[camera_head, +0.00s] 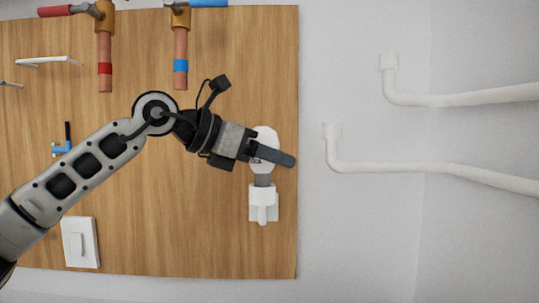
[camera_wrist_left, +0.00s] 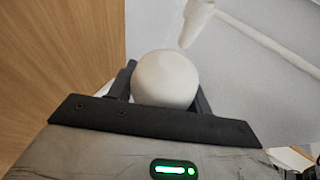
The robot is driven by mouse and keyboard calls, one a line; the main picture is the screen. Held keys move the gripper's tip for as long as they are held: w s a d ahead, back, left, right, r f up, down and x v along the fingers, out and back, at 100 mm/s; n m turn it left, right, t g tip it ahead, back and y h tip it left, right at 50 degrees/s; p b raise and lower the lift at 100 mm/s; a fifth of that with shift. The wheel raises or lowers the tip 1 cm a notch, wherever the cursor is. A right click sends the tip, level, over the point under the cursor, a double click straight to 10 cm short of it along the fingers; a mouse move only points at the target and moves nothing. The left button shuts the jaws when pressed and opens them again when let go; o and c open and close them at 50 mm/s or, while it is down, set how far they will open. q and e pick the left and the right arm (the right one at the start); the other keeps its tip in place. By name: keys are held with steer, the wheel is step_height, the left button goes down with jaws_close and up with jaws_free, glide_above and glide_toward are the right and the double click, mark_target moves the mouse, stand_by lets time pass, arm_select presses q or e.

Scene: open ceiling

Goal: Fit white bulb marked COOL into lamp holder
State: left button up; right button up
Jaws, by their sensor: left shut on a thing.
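The white bulb (camera_head: 266,134) is in front of the wooden board, with its round end up and its grey base pointing down. In the left wrist view the bulb (camera_wrist_left: 166,80) sits between the two fingers. My left gripper (camera_head: 272,156) is shut on the bulb and covers its middle, so no COOL marking can be read. The white lamp holder (camera_head: 263,203) is mounted on the board directly below. The bulb's base meets the top of the holder in the picture; I cannot tell how deep it sits. My right gripper is not in view.
The wooden board (camera_head: 190,240) carries a copper pipe with a red band (camera_head: 105,60), one with a blue band (camera_head: 181,60), a white switch (camera_head: 80,242) and a small blue valve (camera_head: 62,147). White pipes (camera_head: 430,168) run along the wall at right.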

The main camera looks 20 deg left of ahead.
arm_select(q)
steer(key=shift+f+b, duration=0.7)
steer(key=shift+f, duration=0.2)
steer(key=o, duration=1)
steer(key=shift+o, duration=0.2)
steer(key=b+v, duration=0.1)
steer(key=v, duration=1.5)
steer(key=shift+b, duration=0.4)
steer(key=shift+r, duration=0.1)
